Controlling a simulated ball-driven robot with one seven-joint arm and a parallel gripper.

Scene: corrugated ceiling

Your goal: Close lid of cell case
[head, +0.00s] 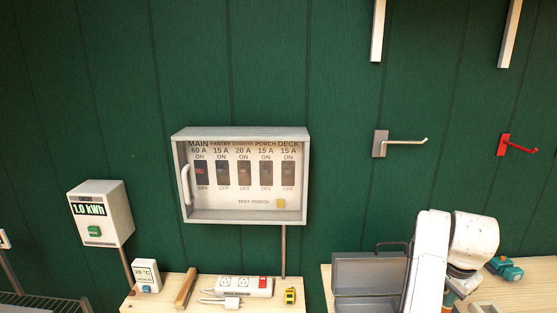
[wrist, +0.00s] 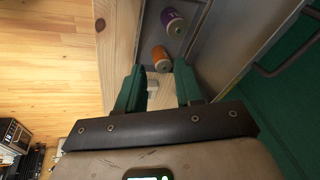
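The cell case is a grey metal box (head: 366,304) at the lower right of the head view, on the wooden bench. Its lid (head: 365,272) stands raised at the back, with a dark handle (head: 393,246) on it. In the wrist view the lid (wrist: 226,28) leans open on the right. An orange cell (wrist: 161,59) and a purple cell (wrist: 173,22) show inside the case. My gripper (wrist: 158,72) is open and empty, its green fingers apart near the case's front side. A small pale piece shows between the fingers; I cannot tell what it is. My arm hides part of the case in the head view.
A teal tool (head: 505,268) lies on the bench right of my arm. A breaker panel (head: 243,217) hangs on the green wall.

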